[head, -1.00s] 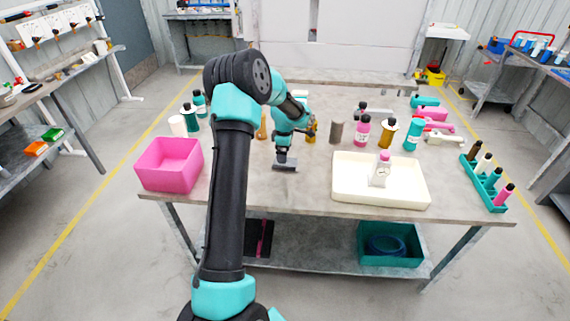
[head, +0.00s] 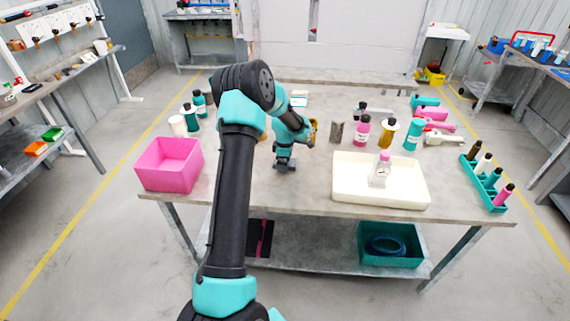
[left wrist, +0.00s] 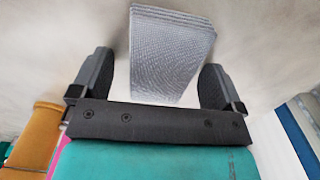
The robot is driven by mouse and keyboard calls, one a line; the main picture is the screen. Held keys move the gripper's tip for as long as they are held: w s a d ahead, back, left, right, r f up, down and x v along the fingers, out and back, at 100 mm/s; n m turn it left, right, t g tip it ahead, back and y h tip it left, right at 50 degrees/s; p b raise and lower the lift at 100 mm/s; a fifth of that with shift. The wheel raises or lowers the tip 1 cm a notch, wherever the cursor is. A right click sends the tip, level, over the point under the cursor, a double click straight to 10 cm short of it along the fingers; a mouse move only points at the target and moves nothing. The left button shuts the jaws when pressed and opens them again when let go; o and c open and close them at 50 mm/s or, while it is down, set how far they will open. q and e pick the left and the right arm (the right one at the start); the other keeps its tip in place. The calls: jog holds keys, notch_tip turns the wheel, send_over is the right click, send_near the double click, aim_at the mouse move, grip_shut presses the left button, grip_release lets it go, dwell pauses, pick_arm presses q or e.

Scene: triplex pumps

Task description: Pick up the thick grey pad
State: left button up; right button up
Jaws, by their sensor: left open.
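The thick grey pad (left wrist: 172,45) shows in the left wrist view as a pale grey, woven-looking block with layered edges. It lies between the two dark fingers of my left gripper (left wrist: 156,68). The fingers are apart, with a gap on the pad's left side and the right finger close beside its right edge. In the head view my left gripper (head: 285,166) is low over the table, left of the cream tray; I cannot make out the pad clearly there. My right gripper is not in view.
A pink bin (head: 170,165) stands to the left. The cream tray (head: 350,195), holding a white bottle with a pink cap (head: 380,172), is at right. Several bottles stand behind, and a teal rack (head: 487,183) is at far right. The table front is clear.

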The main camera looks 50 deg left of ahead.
pick_arm(q)
jog(key=c, duration=1)
jog(key=shift+r, duration=0.1)
jog(key=shift+r, duration=0.45)
notch_tip(320, 180, up, 3)
jog(key=shift+d+f, duration=0.1)
jog(key=shift+f, duration=0.1)
jog(key=s+d, duration=0.3)
jog(key=d, duration=0.1)
jog(key=s+d+r, duration=0.1)
jog(key=s+d, duration=0.6)
jog(key=d, duration=0.1)
jog(key=shift+s+r, duration=0.15)
jog(key=shift+s, duration=0.15)
